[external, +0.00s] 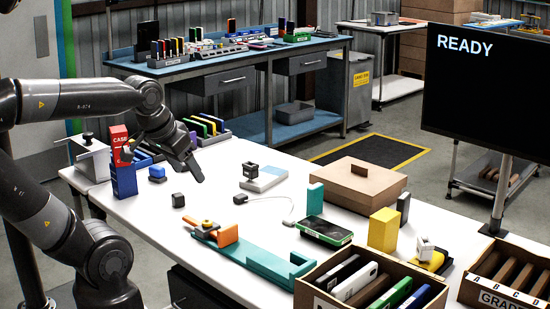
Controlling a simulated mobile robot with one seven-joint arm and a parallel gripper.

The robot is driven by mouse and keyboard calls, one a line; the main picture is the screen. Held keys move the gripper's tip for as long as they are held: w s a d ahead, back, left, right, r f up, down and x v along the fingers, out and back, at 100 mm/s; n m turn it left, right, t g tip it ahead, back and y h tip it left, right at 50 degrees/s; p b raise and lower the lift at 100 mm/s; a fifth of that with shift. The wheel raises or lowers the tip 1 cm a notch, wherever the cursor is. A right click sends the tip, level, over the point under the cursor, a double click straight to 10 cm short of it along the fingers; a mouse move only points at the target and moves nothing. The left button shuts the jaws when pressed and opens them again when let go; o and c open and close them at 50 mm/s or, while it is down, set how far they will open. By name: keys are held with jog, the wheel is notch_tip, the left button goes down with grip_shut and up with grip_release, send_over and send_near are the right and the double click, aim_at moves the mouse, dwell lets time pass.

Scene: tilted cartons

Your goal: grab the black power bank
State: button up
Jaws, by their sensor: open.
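My gripper (192,171) hangs over the left part of the white table and looks empty, with its fingers pointing down and right. The gap between its fingers is hard to see from this side. A small dark block (178,200) lies below my gripper, and a dark grey block (403,207) stands at the right. My gripper is far from the carton.
A second carton (490,293) marked GRADE stands at the front right. A closed brown box (360,183), a yellow block (383,231), a green-edged phone (324,231) and a teal-orange fixture (262,258) crowd the table. A red and blue case (123,165) stands left of my gripper.

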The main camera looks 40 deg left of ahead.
jog(key=shift+c, duration=0.2)
jog(key=c, duration=0.3)
jog(key=w+d+r, duration=0.1)
jog(key=w+r, duration=0.2)
jog(key=w, duration=0.4)
jog(key=w+d+r, duration=0.1)
jog(key=w+r, duration=0.2)
jog(key=w, duration=0.3)
jog(key=n+g, duration=0.1)
jog(key=n, duration=0.1)
send_over(404, 204)
jog(key=s+a, duration=0.1)
notch_tip(404, 204, down, 17)
jog(key=shift+y, duration=0.3)
jog(key=shift+x, duration=5.4)
